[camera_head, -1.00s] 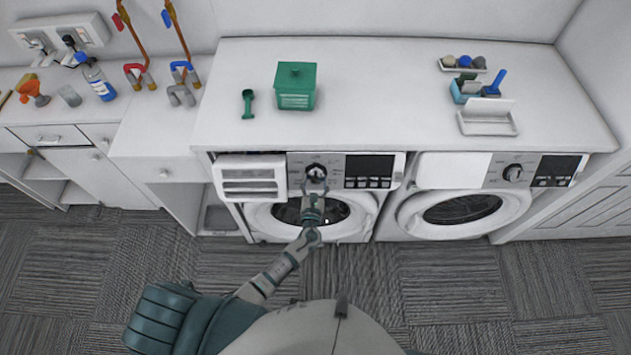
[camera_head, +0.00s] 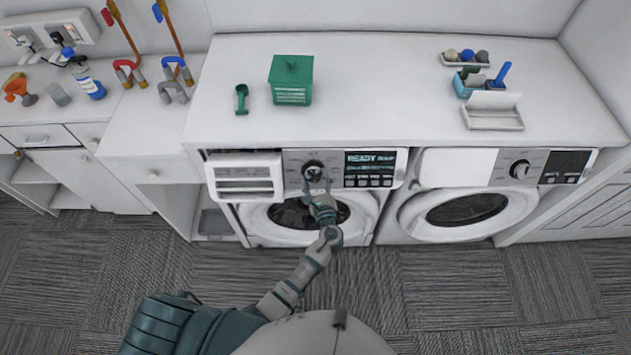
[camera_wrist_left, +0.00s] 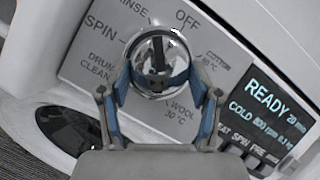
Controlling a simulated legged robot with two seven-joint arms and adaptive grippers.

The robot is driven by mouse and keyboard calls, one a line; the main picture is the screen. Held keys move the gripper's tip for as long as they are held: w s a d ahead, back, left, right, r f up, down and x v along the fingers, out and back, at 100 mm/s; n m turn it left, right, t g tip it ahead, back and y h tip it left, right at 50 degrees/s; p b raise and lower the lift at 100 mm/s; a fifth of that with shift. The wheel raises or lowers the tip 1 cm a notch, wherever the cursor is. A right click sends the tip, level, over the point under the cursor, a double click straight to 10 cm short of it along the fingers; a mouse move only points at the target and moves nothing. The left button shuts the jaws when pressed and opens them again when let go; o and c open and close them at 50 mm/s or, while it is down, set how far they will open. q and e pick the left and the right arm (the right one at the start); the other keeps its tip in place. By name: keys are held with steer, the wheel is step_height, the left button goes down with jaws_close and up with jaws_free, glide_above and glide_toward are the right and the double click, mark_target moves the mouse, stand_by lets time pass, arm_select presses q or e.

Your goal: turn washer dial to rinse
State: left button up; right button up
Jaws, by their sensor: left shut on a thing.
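The washer dial (camera_head: 313,169) is a round silver knob on the control panel of the left machine. In the left wrist view, the dial (camera_wrist_left: 155,57) has a dark bar on its face. Printed labels around it include OFF, the rinse label (camera_wrist_left: 147,12), SPIN, DRUM CLEAN, WOOL and COTTON. My left gripper (camera_head: 317,184) reaches the dial from the front. In the wrist view my left gripper (camera_wrist_left: 158,78) is shut on the dial, one finger on each side. The fingertips partly cover the knob's edges. Which label the dial points at is unclear. My right gripper is out of view.
The lit display (camera_head: 370,163) reads READY. A detergent drawer (camera_head: 244,179) is left of the dial, and a second machine (camera_head: 466,207) stands to the right. The counter (camera_head: 395,85) above holds a green box (camera_head: 291,82), a scoop (camera_head: 241,99) and a white tray (camera_head: 493,117).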

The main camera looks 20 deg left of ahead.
arm_select(q)
steer(key=shift+d+n+g, duration=0.1)
steer(key=shift+n+g, duration=0.2)
steer(key=shift+n, duration=0.4)
steer(key=o, duration=1.1)
steer(key=v, duration=1.2)
steer(key=shift+d+f, duration=0.2)
